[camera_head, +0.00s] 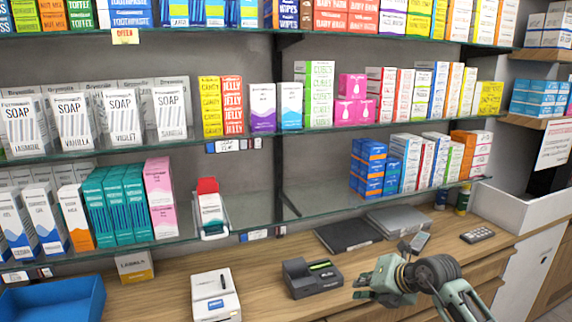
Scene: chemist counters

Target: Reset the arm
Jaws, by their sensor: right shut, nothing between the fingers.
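My right gripper (373,287) is in the lower right of the head view, above the wooden counter (268,268). Its arm comes in from the bottom right, and its fingers point left. The fingers are shut and nothing shows between them. It is close to a dark card terminal (312,277), which lies to its left, apart from the fingers as far as I can see. My left gripper is not in view.
Glass shelves (250,213) full of boxed goods line the wall. On the counter are a white device (215,295), a dark flat folder (347,235), a grey flat case (398,221) and a calculator (477,235). A blue bin (55,300) stands at the lower left.

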